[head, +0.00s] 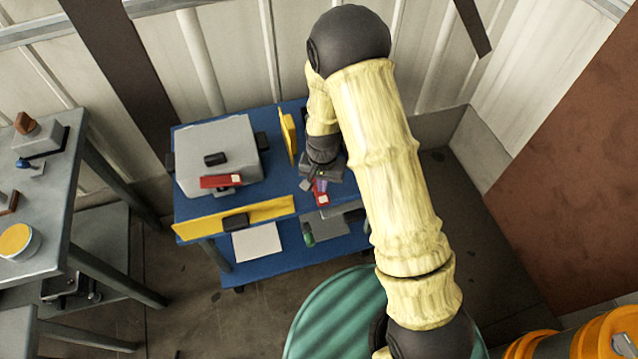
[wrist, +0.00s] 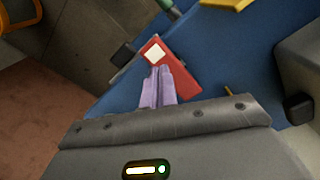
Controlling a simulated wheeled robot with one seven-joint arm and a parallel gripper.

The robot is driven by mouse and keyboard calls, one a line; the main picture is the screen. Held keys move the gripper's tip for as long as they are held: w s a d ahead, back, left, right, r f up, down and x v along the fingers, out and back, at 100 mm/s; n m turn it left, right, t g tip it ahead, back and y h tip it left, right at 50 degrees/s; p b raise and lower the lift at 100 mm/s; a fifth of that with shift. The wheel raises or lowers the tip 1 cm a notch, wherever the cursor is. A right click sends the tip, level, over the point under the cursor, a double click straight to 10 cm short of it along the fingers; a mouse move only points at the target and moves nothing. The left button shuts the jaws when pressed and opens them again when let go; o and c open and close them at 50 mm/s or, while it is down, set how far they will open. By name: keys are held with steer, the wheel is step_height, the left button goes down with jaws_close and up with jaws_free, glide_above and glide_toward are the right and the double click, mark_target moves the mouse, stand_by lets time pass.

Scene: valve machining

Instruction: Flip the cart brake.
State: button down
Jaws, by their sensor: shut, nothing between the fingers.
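The blue cart (head: 190,207) stands against the wall, with a top deck and a lower shelf (head: 270,265). A red plate with a white square (head: 322,198) sits at the cart's right front; I take it to be the brake. In the wrist view the red plate (wrist: 181,72) lies just beyond my fingertips. My gripper (head: 319,184) has its lilac fingers together and empty. In the wrist view the fingertips (wrist: 160,70) overlap the plate's near edge; I cannot tell whether they touch it. The fingers hide part of the plate.
A grey box (head: 215,140) with a red latch (head: 221,181) sits on the cart's left. A grey workbench (head: 55,215) stands left, a green drum (head: 335,310) in front.

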steer(key=shift+r+p, duration=1.45)
steer(key=shift+r, duration=0.6)
step_height(320, 180, up, 12)
steer(key=n+t, duration=0.1)
glide_above(323, 196)
steer(key=s+d, duration=0.4)
steer(key=d, duration=0.3)
steer(key=s+d+r+n+t, duration=0.1)
steer(key=s+d+r, duration=0.5)
steer(key=s+r, duration=0.2)
steer(key=shift+s+d+n+t, duration=0.2)
steer(key=shift+n+t, duration=0.1)
steer(key=shift+n, duration=0.1)
